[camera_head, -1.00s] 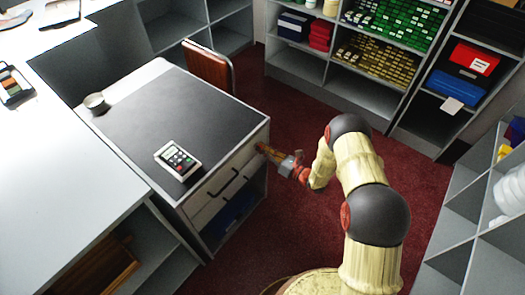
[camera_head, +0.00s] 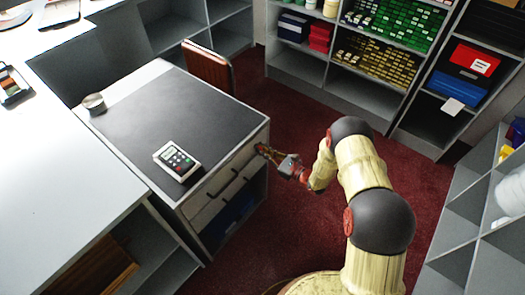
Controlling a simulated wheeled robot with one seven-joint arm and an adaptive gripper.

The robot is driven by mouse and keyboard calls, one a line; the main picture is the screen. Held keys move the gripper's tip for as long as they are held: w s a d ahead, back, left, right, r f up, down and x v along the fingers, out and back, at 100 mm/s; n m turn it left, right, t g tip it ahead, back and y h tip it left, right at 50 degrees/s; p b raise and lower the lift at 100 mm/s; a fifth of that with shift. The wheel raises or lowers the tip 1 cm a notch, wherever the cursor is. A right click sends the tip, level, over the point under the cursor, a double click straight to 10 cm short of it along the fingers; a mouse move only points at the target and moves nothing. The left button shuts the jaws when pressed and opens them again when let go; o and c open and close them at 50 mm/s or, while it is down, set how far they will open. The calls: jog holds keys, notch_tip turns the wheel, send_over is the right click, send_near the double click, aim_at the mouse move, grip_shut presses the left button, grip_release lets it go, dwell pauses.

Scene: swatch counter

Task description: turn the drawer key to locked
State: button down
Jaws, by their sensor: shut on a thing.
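The drawer front (camera_head: 208,212) is the light panel with dark handles on the side of the desk with the dark top (camera_head: 185,110). My gripper (camera_head: 262,150) is at the upper right end of that drawer front, near the desk's right corner. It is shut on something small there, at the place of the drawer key. The key itself is hidden by the fingers, so its angle cannot be told. The drawer looks closed.
A card reader (camera_head: 177,161) and a small round tin (camera_head: 94,103) stand on the desk. A brown chair (camera_head: 208,67) is behind it. Shelves with boxes (camera_head: 375,60) line the back. Open red carpet (camera_head: 300,115) lies between desk and shelves.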

jog(key=shift+f, duration=0.1)
jog(key=c, duration=2)
grip_release()
jog(key=shift+d, duration=0.1)
jog(key=v, duration=1.2)
